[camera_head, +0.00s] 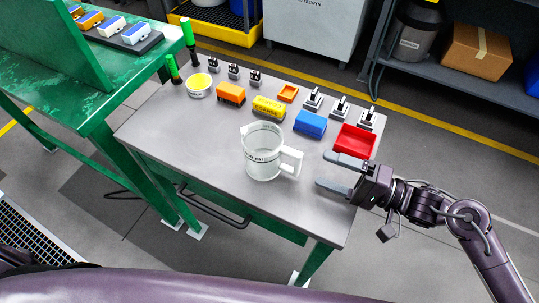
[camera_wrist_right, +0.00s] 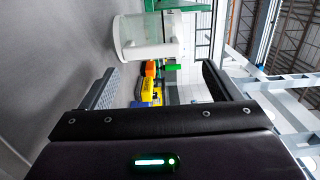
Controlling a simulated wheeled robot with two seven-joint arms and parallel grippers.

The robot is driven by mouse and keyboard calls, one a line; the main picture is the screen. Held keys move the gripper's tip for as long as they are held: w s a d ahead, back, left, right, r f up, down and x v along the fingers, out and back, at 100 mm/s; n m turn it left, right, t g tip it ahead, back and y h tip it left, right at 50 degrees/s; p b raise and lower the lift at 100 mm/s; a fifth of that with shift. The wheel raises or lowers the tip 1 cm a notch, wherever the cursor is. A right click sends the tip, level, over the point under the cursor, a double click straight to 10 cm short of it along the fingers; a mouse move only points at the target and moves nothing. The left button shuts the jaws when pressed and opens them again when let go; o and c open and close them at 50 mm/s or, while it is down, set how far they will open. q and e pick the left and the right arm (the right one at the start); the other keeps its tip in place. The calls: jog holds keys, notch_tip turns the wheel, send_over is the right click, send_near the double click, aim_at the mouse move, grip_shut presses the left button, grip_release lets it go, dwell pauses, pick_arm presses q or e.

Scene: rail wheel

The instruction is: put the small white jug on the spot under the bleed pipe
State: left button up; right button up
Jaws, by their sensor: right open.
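The small white jug (camera_head: 262,165) stands upright on the grey table (camera_head: 200,145), near its front edge. Its body is pale and see-through, with dark lettering, and its handle points right towards my right gripper. My right gripper (camera_head: 326,170) is open and empty, just right of the handle and apart from it. In the right wrist view the jug (camera_wrist_right: 127,37) shows at the top, beyond the open fingers (camera_wrist_right: 160,72). I cannot make out a bleed pipe or a marked spot under it. My left gripper is out of view.
Behind the jug are a yellow round pot (camera_head: 199,84), an orange block (camera_head: 231,94), a yellow block (camera_head: 268,107), a blue block (camera_head: 310,123) and a red tray (camera_head: 355,141). A green bench (camera_head: 60,75) stands left. The table's front left is clear.

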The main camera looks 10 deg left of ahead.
aim_at(297, 163)
jog(key=shift+w+a+f, duration=0.15)
jog(key=shift+a+f, duration=0.4)
jog(key=shift+w+a, duration=0.15)
jog(key=shift+a, duration=0.45)
jog(key=x, duration=0.5)
jog(key=shift+a+p, duration=0.25)
jog(key=shift+p, duration=0.1)
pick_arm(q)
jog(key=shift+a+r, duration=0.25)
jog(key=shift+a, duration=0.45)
pick_arm(e)
jog(key=shift+d, duration=0.1)
jog(key=shift+c, duration=0.4)
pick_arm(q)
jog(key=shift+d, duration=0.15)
pick_arm(e)
jog(key=c, duration=1)
